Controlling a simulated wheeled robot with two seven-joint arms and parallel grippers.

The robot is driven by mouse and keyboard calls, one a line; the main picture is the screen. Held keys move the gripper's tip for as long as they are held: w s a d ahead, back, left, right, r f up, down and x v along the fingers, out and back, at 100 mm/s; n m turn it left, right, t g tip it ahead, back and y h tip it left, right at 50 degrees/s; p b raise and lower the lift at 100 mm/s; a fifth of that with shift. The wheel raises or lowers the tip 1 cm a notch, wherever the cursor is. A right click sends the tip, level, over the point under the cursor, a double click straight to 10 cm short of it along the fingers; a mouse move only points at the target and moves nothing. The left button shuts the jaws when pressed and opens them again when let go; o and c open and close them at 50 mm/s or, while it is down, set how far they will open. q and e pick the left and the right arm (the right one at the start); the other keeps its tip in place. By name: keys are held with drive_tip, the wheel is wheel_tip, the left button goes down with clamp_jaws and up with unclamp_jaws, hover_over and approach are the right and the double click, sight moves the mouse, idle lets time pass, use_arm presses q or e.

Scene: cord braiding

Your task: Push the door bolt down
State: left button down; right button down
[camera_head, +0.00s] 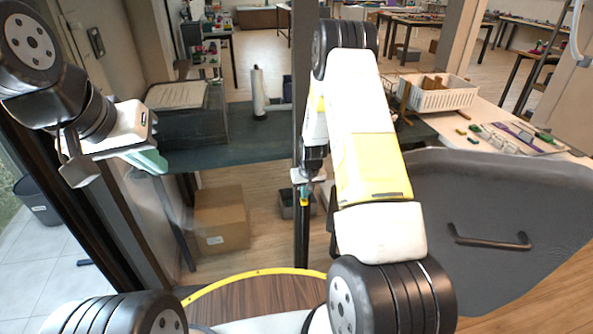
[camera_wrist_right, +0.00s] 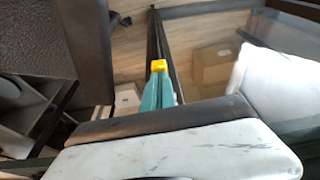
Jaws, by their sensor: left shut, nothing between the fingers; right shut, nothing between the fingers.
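My right gripper (camera_head: 304,196) points down in the middle of the head view, against a dark upright post (camera_head: 301,235). Its teal fingers (camera_wrist_right: 160,92) are together in the right wrist view. A small yellow piece (camera_wrist_right: 159,66) shows at their tips; I cannot tell whether it belongs to the gripper or to the door bolt. I cannot make out the bolt for certain, nor any contact with it. My left gripper (camera_head: 151,162) is at the left of the head view, shut and empty, well away from the post.
A cardboard box (camera_head: 220,217) stands on the floor behind the post. A dark-topped table (camera_head: 240,138) lies beyond, with a paper roll (camera_head: 258,92) on it. A white basket (camera_head: 440,95) sits on the right table. A dark grey panel with a handle (camera_head: 490,240) fills the right.

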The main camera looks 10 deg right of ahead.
sight(305, 201)
drive_tip(key=shift+f, duration=0.5)
wheel_tip(305, 201, down, 3)
drive_tip(key=shift+f, duration=0.1)
drive_tip(key=shift+s+f, duration=0.1)
drive_tip(key=shift+r, duration=0.35)
drive_tip(key=w+v, duration=0.1)
drive_tip(key=v, duration=1.2)
drive_tip(key=shift+r, duration=0.5)
drive_tip(key=shift+r, duration=0.1)
